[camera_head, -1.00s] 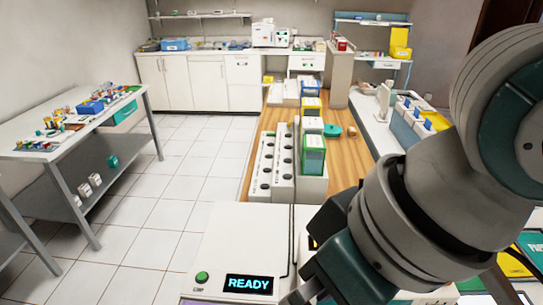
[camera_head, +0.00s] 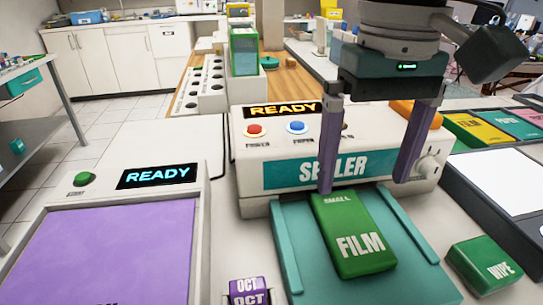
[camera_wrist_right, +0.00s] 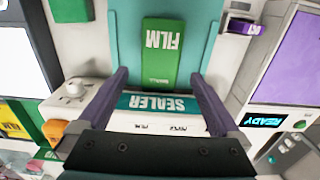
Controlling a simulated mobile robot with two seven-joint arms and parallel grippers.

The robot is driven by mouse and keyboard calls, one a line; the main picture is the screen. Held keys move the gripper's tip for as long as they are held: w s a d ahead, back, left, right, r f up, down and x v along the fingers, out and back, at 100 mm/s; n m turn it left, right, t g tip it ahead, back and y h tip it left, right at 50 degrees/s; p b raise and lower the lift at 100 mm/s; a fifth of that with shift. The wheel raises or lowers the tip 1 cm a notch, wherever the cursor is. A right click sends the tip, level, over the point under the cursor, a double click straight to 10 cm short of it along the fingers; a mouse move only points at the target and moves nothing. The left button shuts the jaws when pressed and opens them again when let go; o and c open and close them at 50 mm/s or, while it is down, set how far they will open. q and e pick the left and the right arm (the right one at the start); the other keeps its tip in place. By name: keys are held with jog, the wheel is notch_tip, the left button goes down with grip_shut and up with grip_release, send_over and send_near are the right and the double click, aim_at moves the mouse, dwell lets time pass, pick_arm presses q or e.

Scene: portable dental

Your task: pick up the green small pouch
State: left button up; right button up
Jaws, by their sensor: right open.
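The green small pouch (camera_head: 352,235) is a flat green packet marked SMALL and FILM. It lies on the teal tray (camera_head: 288,240) in front of the white sealer (camera_head: 255,180). It also shows in the right wrist view (camera_wrist_right: 160,58), top centre. My right gripper (camera_head: 364,187) is open, pointing down, with its two purple fingers spread wide and nothing between them. Its left fingertip appears close to the pouch's far end in the head view; the height gap is hard to tell. My left gripper is not in view.
A green WIPE packet (camera_head: 485,265) lies right of the tray. A purple-topped machine with a READY display (camera_head: 157,177) is at left. Yellow, pink and green packets (camera_head: 478,130) lie at right. The sealer body stands close behind the pouch.

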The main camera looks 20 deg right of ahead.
aim_at(349, 221)
jog(key=f, duration=0.2)
jog(key=f+b, duration=0.1)
jog(key=f, duration=0.5)
jog(key=shift+w, duration=0.35)
jog(key=shift+r, duration=0.1)
jog(key=c, duration=1.1)
jog(key=shift+r, duration=0.1)
jog(key=shift+c, duration=0.2)
